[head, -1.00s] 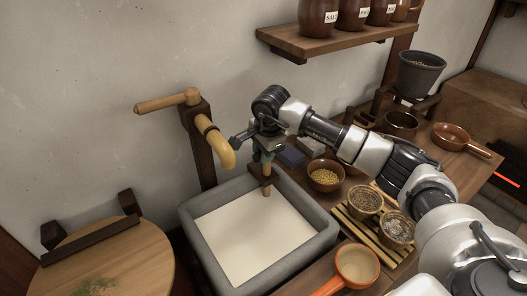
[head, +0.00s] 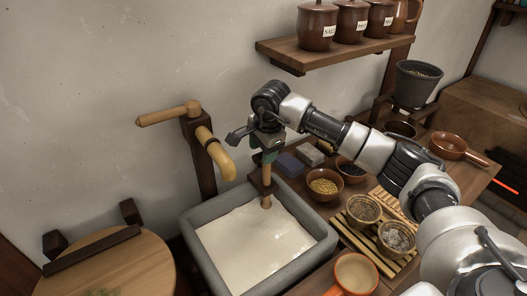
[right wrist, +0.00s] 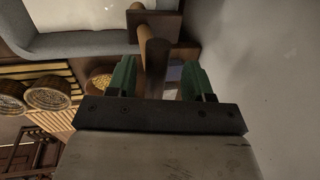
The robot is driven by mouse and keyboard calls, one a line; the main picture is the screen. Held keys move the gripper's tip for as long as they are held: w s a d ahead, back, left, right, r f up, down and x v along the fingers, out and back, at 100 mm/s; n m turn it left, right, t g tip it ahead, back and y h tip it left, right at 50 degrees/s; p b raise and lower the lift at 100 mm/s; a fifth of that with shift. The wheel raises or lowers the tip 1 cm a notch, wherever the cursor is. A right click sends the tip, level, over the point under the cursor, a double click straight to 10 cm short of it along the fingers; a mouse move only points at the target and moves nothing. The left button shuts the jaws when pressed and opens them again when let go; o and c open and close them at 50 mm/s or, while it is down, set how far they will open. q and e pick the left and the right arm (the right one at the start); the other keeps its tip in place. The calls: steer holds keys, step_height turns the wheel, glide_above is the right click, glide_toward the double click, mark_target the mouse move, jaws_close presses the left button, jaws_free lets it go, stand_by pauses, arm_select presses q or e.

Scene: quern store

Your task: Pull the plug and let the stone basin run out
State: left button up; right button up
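The stone basin (head: 318,228) stands below the spout, holding pale liquid (head: 250,240) with an uneven, rippled surface. The wooden plug (head: 266,201) stands upright at its back right edge, passing a dark wooden bracket (head: 262,184); its lower end is hidden in the liquid. My right gripper (head: 264,158) is at the plug's top. In the right wrist view, the green fingers of my right gripper (right wrist: 159,78) stand apart on either side of the plug's dark wooden top (right wrist: 157,58), with gaps showing on both sides. My left gripper is out of view.
Bowls, including one with yellow grain (head: 323,185), and a slatted rack (head: 378,240) crowd the counter at right. A shelf (head: 325,52) of jars hangs above. A round wooden lid (head: 125,262) is at left.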

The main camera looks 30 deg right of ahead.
steer(key=shift+f, duration=0.2)
steer(key=v, duration=1.1)
steer(key=shift+b, duration=0.45)
steer(key=shift+w+f, duration=0.1)
